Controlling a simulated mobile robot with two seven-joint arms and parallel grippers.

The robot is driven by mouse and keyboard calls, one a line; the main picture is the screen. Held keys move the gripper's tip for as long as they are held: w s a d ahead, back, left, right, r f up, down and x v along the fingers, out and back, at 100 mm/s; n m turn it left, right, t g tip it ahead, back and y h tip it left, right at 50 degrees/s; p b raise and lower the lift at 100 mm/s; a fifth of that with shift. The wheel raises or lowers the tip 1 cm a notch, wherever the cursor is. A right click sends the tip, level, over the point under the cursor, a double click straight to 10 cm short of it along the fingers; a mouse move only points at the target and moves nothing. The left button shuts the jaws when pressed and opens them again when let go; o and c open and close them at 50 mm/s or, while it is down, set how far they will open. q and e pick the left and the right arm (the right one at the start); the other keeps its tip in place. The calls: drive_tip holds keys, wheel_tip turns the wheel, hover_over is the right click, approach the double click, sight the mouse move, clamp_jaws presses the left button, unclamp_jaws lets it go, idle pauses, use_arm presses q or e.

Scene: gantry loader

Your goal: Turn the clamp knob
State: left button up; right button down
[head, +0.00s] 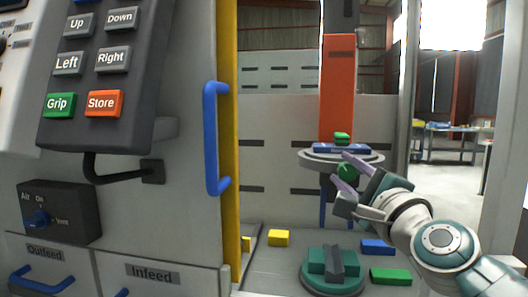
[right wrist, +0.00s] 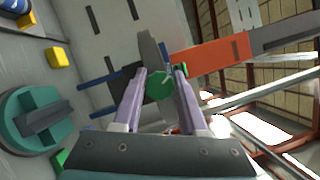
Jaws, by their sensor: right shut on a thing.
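A green round knob (head: 347,170), which I take for the clamp knob, sits just under the rim of a grey round plate (head: 312,157) in the head view. In the right wrist view the knob (right wrist: 159,85) lies between my two lilac fingers. My right gripper (head: 344,172) is shut on this knob, one finger on each side of it. The plate carries a blue block (head: 332,148) with a small green piece (head: 342,136) on top, in front of an orange column (head: 338,85). My left gripper is out of view.
A teal round fixture with a raised bar (head: 319,285) stands on the grey deck below, near yellow (head: 278,238), blue (head: 378,247) and green (head: 390,276) blocks. At left are a button panel (head: 75,128) and a blue door handle (head: 211,140).

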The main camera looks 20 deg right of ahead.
drive_tip(key=shift+r+n+g+y+p, duration=0.1)
drive_tip(key=shift+n+g+y+p, duration=0.2)
drive_tip(key=shift+n+p, duration=0.85)
drive_tip(key=shift+n, duration=0.15)
drive_tip(key=shift+c, duration=2.2)
unclamp_jaws()
